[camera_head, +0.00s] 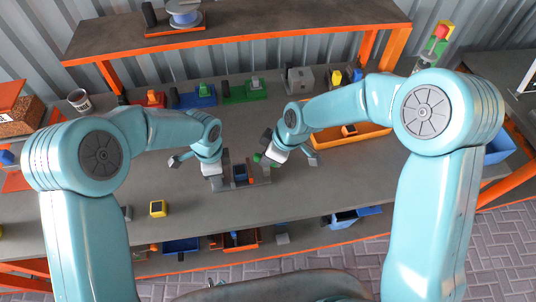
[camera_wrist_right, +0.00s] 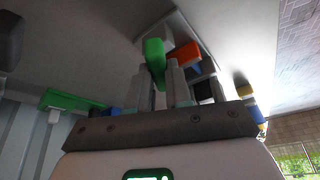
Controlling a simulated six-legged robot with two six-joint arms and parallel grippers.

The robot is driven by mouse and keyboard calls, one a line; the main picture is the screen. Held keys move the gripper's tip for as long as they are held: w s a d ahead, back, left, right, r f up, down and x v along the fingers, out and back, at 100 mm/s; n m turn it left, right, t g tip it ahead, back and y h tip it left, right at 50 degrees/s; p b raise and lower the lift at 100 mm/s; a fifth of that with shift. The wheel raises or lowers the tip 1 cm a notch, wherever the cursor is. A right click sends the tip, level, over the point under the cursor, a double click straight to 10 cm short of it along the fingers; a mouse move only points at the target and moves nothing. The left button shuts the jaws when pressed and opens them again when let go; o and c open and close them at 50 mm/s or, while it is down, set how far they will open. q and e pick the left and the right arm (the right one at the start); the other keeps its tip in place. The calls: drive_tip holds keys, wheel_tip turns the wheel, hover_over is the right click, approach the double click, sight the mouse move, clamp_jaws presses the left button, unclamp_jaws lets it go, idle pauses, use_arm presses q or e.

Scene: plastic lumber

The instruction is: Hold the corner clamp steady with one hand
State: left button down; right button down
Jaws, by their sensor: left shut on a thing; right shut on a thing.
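The corner clamp (camera_head: 262,175) appears as a low grey assembly with blue and orange parts, lying on the workbench in front of me. My left gripper (camera_head: 216,180) is at its left end and is shut on it; its fingertips are small and partly hidden. My right gripper (camera_head: 264,159) is at its back right side, tilted inward. It is shut on a green handle (camera_wrist_right: 154,52), which shows between the fingers in the right wrist view. Orange (camera_wrist_right: 185,52) and blue parts lie just beyond those fingers. I cannot tell exactly how the handle joins the clamp.
A row of red, blue and green tools (camera_head: 245,91) lies along the back of the workbench (camera_head: 180,235). An orange tray (camera_head: 340,138) is right of the clamp. A yellow block (camera_head: 157,208) sits at the front left. A raised shelf (camera_head: 240,30) spans the back. The bench front is mostly clear.

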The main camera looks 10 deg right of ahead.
drive_tip(key=shift+s+f, duration=0.15)
drive_tip(key=shift+f, duration=0.05)
drive_tip(key=c, duration=1)
unclamp_jaws()
drive_tip(key=shift+c, duration=0.2)
drive_tip(key=shift+r, duration=0.15)
drive_tip(key=shift+d+r, duration=0.15)
drive_tip(key=shift+r, duration=0.2)
drive_tip(key=v, duration=1.1)
